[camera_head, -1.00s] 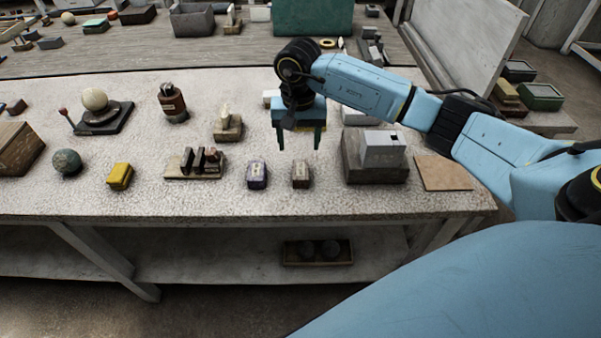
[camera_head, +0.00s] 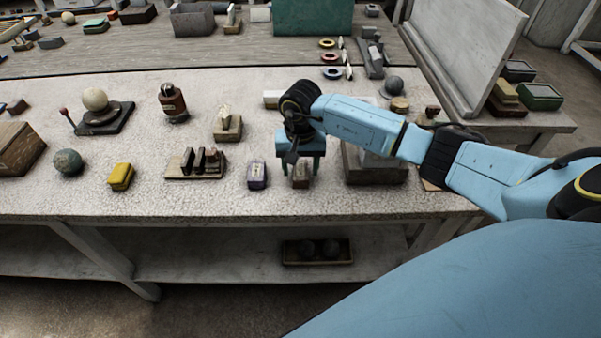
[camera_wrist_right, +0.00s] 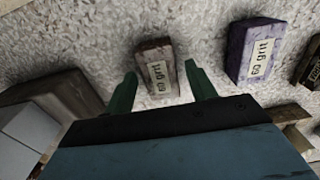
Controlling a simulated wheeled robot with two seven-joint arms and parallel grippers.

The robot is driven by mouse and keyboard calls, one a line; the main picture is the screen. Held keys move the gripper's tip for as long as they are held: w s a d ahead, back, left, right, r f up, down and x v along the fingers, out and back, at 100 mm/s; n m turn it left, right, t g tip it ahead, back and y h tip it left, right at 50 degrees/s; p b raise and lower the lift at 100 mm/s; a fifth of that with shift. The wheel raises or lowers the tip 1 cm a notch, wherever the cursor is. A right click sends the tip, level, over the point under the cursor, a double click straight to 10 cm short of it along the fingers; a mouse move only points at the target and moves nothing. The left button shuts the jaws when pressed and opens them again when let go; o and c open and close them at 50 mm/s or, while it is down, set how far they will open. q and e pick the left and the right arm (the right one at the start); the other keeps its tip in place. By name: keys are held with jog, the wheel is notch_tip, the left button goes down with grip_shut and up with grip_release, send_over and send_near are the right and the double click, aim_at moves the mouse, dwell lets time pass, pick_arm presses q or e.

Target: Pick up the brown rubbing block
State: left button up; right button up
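The brown rubbing block (camera_head: 301,179) stands near the front edge of the speckled table, with a pale label on it. In the right wrist view the fingers of the gripper (camera_wrist_right: 163,85) show gaps to the block. My left gripper is not in view.
A purple block (camera_head: 257,175), also labelled "60 grit", stands just left of the brown one. A yellow block (camera_head: 120,176) and a wooden rack (camera_head: 194,166) are further left. The table's front edge is near.

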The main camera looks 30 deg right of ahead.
aim_at(301, 169)
jog(key=c, duration=1)
jog(key=shift+r, duration=0.15)
notch_tip(301, 169, up, 10)
jog(key=shift+f, duration=0.1)
